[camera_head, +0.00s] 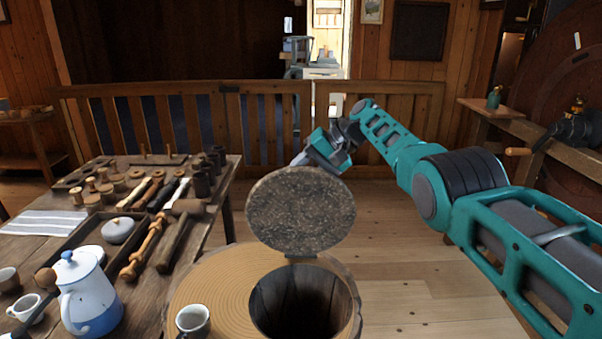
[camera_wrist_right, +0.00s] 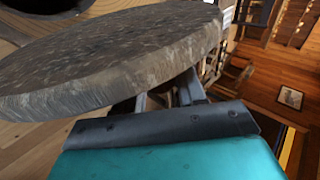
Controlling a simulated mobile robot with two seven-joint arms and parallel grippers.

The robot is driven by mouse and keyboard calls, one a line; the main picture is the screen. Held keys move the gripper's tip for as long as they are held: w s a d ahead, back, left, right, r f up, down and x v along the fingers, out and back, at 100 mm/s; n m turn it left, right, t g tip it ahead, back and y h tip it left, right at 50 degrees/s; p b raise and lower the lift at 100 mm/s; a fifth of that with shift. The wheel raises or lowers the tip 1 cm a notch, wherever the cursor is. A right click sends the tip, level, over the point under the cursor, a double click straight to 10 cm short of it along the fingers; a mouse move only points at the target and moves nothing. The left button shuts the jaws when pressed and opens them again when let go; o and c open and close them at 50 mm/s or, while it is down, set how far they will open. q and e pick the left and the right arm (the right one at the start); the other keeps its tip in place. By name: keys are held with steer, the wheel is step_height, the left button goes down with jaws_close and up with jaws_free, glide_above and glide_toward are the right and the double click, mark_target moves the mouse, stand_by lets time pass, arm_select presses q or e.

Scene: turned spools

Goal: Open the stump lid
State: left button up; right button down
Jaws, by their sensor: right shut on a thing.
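The stump (camera_head: 222,275) stands at the bottom middle of the head view, with a dark round opening (camera_head: 304,300) in its top. The round speckled lid (camera_head: 300,210) stands raised, near upright, above the back edge of the opening. My right gripper (camera_head: 311,166) is behind the lid at its top edge, and its fingertips are hidden by the lid. In the right wrist view the lid (camera_wrist_right: 120,58) fills the upper left, with my right gripper (camera_wrist_right: 170,95) shut on its edge. My left gripper is not in view.
A cup (camera_head: 193,319) stands on the stump's front left. The table at left holds a blue and white pot (camera_head: 83,291), a wooden spindle (camera_head: 144,248) and several tools and spools. A wooden railing (camera_head: 250,125) runs behind. The floor (camera_head: 430,285) right of the stump is clear.

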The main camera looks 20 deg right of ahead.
steer(key=shift+a, duration=0.1)
stand_by(0.3)
steer(key=c, duration=0.8)
jaws_free()
steer(key=shift+s+d+r, duration=0.15)
steer(key=shift+d+r, duration=0.25)
steer(key=shift+d, duration=0.05)
steer(key=v, duration=1.1)
steer(key=shift+s+d+r+p, duration=0.1)
steer(key=shift+d+r+p, duration=0.15)
steer(key=shift+d+p, duration=0.05)
